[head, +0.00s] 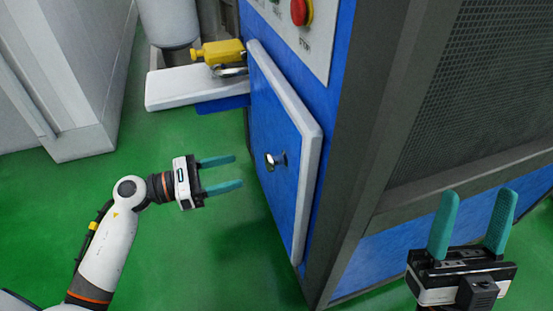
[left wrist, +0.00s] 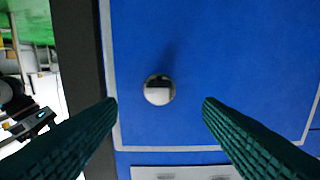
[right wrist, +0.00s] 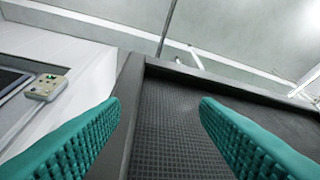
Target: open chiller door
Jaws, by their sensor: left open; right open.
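The chiller door (head: 272,128) is a blue panel with a pale edge on the front of the blue cabinet. It looks shut, and it also fills much of the left wrist view (left wrist: 230,60). A round metal knob (head: 276,160) sticks out of it; in the left wrist view the knob (left wrist: 159,90) lies between the fingers, further off. My left gripper (head: 221,173) is open and empty, left of the knob, fingers pointing at the door and apart from it. My right gripper (head: 472,225) is open and empty, in front of the cabinet's dark mesh side.
A dark frame post (head: 365,150) stands right of the door, with a mesh panel (head: 480,90) beyond it. A red button (head: 301,11) sits above the door. A white shelf (head: 190,86) with a yellow device (head: 217,52) juts out behind the door. Green floor left of the door is clear.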

